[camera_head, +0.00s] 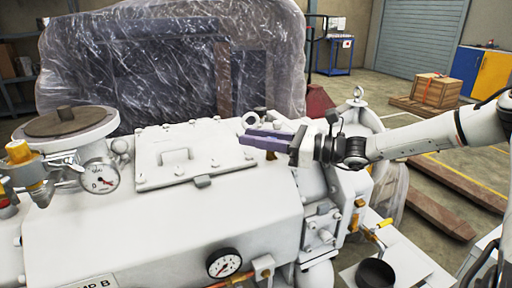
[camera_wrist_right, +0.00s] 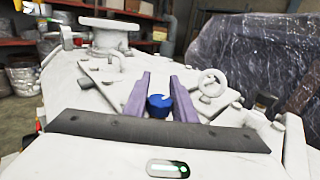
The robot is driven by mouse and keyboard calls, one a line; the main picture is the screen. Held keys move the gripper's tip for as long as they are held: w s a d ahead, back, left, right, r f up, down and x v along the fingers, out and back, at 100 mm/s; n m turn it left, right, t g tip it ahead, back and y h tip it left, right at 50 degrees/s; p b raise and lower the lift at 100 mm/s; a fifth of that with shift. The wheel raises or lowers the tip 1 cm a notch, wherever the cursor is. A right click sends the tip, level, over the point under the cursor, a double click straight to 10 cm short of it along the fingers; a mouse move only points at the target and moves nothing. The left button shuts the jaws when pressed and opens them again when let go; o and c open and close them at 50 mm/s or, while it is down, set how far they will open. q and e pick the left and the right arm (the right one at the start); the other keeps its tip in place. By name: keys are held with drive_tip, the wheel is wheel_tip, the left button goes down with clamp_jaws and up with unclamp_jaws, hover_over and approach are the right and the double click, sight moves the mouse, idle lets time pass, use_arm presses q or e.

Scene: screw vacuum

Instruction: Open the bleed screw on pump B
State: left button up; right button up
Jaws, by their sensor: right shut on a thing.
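The white pump body (camera_head: 150,220) fills the lower part of the head view, with a plate (camera_head: 98,283) ending in "MP B" at its front edge. My right gripper (camera_head: 248,138) reaches in from the right, its purple fingers pointing left above the pump's right end. In the right wrist view the fingers (camera_wrist_right: 159,85) are shut on a small round blue piece (camera_wrist_right: 160,104), which looks like a knob or screw head. In the head view the fingers hide this piece. I cannot tell whether it is still seated in the pump. My left gripper is not in view.
A dial gauge (camera_head: 100,179) and a flanged port (camera_head: 66,121) stand at the pump's left, another gauge (camera_head: 224,263) at its front. A lifting eye (camera_head: 251,119) is close by the fingers. A plastic-wrapped machine (camera_head: 170,60) stands behind. A dark cup (camera_head: 375,273) is at lower right.

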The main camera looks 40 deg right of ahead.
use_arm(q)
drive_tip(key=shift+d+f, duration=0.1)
use_arm(e)
drive_tip(key=shift+a+f+g+y, duration=0.1)
drive_tip(key=shift+f+g+y, duration=0.05)
drive_tip(key=shift+g+y, duration=0.2)
use_arm(q)
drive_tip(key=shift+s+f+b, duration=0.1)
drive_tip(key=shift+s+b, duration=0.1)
drive_tip(key=shift+b, duration=0.1)
use_arm(e)
drive_tip(key=o, duration=1)
drive_tip(key=shift+s, duration=0.1)
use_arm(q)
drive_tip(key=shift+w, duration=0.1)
use_arm(e)
drive_tip(key=shift+o, duration=0.2)
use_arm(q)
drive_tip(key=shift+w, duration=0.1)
use_arm(e)
drive_tip(key=shift+r, duration=0.2)
